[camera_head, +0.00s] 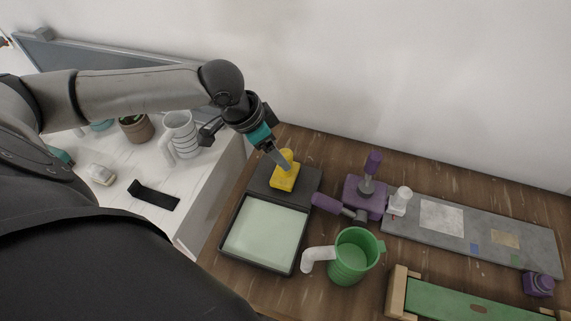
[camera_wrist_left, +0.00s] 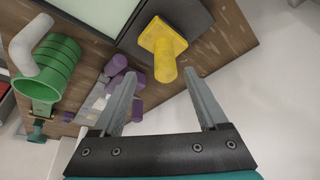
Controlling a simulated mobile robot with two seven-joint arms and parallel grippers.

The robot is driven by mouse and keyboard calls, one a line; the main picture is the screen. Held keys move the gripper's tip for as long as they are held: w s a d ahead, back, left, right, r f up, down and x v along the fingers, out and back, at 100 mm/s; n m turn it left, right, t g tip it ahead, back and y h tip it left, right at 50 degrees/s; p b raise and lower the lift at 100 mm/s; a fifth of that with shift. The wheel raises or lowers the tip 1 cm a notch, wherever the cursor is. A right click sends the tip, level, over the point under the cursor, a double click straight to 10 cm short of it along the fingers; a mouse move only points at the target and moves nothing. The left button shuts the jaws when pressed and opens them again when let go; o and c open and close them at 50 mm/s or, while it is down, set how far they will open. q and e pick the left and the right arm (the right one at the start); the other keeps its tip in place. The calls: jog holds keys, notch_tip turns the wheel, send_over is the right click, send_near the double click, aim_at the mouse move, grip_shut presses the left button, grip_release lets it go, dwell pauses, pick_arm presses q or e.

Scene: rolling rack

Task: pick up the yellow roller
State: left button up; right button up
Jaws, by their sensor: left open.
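The yellow roller (camera_head: 285,176) sits on the dark grey back part of the tray on the wooden table. It has a squarish yellow base and an upright rounded handle. It also shows in the left wrist view (camera_wrist_left: 163,47), where its handle points toward my fingers. My left gripper (camera_head: 283,163) is at the roller's handle in the head view. In the wrist view the left gripper (camera_wrist_left: 163,90) has its two fingers apart, with the handle's end just ahead of the gap between them. I cannot tell whether a finger touches it. My right gripper is not in view.
The tray (camera_head: 232,261) has a pale green pad. Right of it are a green mug (camera_head: 352,257), purple tools (camera_head: 366,194) and a long grey board (camera_head: 475,233). A white surface with a striped mug (camera_head: 181,135) lies left. The wall is behind the table.

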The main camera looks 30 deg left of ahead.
aim_at(286, 181)
pick_arm(q)
jog(key=shift+w+a+x, duration=0.15)
jog(key=shift+x, duration=1.55)
jog(key=shift+w+a+x, duration=0.15)
jog(key=shift+x, duration=1.5)
grip_shut()
jog(key=shift+r, duration=0.1)
